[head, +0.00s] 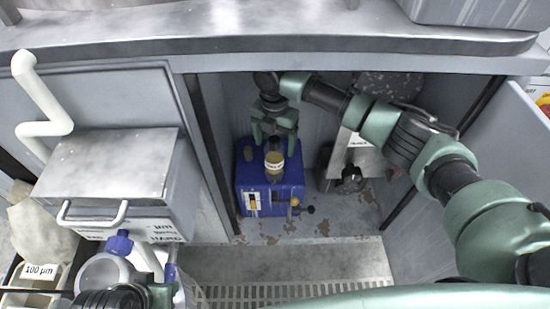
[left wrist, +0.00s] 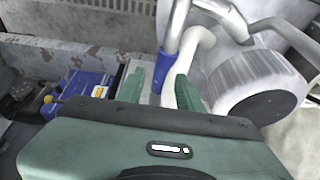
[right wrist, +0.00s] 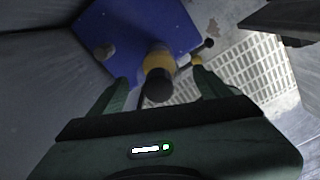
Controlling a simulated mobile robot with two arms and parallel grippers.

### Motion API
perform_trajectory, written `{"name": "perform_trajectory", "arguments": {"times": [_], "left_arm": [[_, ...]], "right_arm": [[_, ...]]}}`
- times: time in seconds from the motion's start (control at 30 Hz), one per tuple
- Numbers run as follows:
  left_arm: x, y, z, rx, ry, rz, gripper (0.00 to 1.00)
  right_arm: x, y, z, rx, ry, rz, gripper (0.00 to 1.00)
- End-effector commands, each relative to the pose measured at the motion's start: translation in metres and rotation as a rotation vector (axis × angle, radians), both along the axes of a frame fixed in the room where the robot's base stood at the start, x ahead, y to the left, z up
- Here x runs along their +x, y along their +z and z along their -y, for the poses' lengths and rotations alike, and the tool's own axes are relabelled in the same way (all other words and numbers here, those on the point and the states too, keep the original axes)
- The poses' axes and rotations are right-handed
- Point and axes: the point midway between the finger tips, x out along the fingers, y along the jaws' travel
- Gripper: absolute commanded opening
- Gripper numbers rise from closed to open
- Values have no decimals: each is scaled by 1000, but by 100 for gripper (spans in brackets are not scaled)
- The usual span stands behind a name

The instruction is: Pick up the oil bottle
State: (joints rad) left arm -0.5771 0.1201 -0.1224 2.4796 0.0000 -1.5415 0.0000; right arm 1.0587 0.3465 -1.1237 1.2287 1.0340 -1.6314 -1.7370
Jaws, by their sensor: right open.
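The oil bottle appears to be the small bottle with a yellow band and dark cap (head: 274,161), at the blue box (head: 243,179) inside the open cabinet. In the right wrist view the bottle (right wrist: 159,62) points its dark cap toward the camera. My right gripper (head: 274,140) reaches down into the cabinet just above the bottle. Its fingers are apart on either side of the cap, and no contact shows. My left gripper (left wrist: 160,80) has its fingers apart, with white and metal pipes visible between and beyond them.
Cabinet walls (head: 206,140) stand close on both sides below the steel worktop (head: 270,30). Dark-and-grey equipment (head: 350,178) stands right of the blue box. A floor grate (head: 290,292) lies in front. A white pipe (head: 45,110) and a metal-lidded box (head: 110,165) are at left.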

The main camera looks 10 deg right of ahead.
Motion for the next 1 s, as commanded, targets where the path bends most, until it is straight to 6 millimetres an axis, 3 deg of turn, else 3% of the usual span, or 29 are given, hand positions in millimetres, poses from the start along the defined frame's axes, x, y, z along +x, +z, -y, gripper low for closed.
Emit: {"name": "perform_trajectory", "arguments": {"times": [0.33,0.7,0.77,1.0], "left_arm": [[60,16,19,-57,-23,272,36],[70,23,22,-69,-27,328,36],[70,23,22,-68,-26,328,36],[70,23,22,-68,-26,327,36]], "right_arm": [[0,-35,-1,0,-1,0,79],[0,-40,-1,1,0,1,79],[0,-40,-1,1,0,1,67],[0,-40,-1,1,-1,1,1]]}}
